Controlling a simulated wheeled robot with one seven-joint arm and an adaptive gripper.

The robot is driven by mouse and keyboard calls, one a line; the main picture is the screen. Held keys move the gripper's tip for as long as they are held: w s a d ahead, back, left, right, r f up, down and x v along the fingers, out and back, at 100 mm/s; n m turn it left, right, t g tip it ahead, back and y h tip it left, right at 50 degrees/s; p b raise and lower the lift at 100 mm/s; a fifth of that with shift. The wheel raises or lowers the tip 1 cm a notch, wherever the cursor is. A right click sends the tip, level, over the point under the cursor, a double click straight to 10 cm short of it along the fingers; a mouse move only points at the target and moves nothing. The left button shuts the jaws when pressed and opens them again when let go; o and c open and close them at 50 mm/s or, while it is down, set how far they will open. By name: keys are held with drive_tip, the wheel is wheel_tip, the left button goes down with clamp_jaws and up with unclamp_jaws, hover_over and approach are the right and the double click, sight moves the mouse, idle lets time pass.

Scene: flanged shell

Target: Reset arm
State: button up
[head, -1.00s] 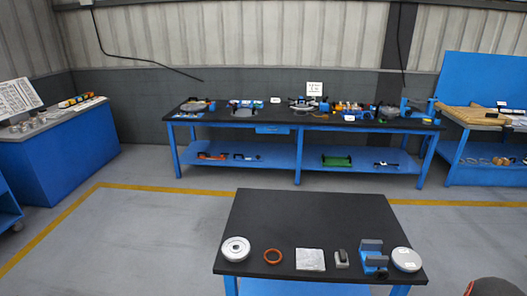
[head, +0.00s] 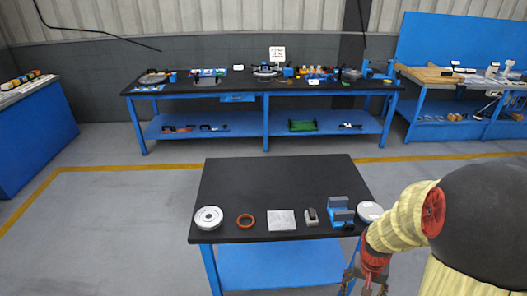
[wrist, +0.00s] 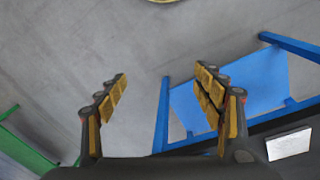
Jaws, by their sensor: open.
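My gripper (wrist: 165,100) is open and empty in the wrist view, with its two fingers wide apart over the grey floor. In the head view my gripper (head: 366,278) hangs low at the right, beside the near table's right front corner and partly cut off by the bottom edge. My arm comes in from the right edge. Nothing is between the fingers.
The near black-topped table (head: 270,180) carries a flanged disc (head: 208,218), an orange ring (head: 246,220), a metal plate (head: 282,220), a small grey block (head: 311,217), a blue fixture (head: 341,212) and a round lid (head: 369,211). A long workbench (head: 220,90) stands behind.

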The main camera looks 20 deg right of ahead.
drive_tip(key=s+a+r+n+t, duration=0.1)
drive_tip(key=a+r+n+t, duration=0.2)
drive_tip(key=a+r, duration=0.8)
drive_tip(key=s+a+r+n+t+y, duration=0.1)
drive_tip(key=a+r+n, duration=0.4)
drive_tip(key=a+r, duration=0.7)
wheel_tip(320, 180, up, 4)
drive_tip(key=shift+r+t, duration=0.15)
drive_tip(key=shift+t, duration=0.75)
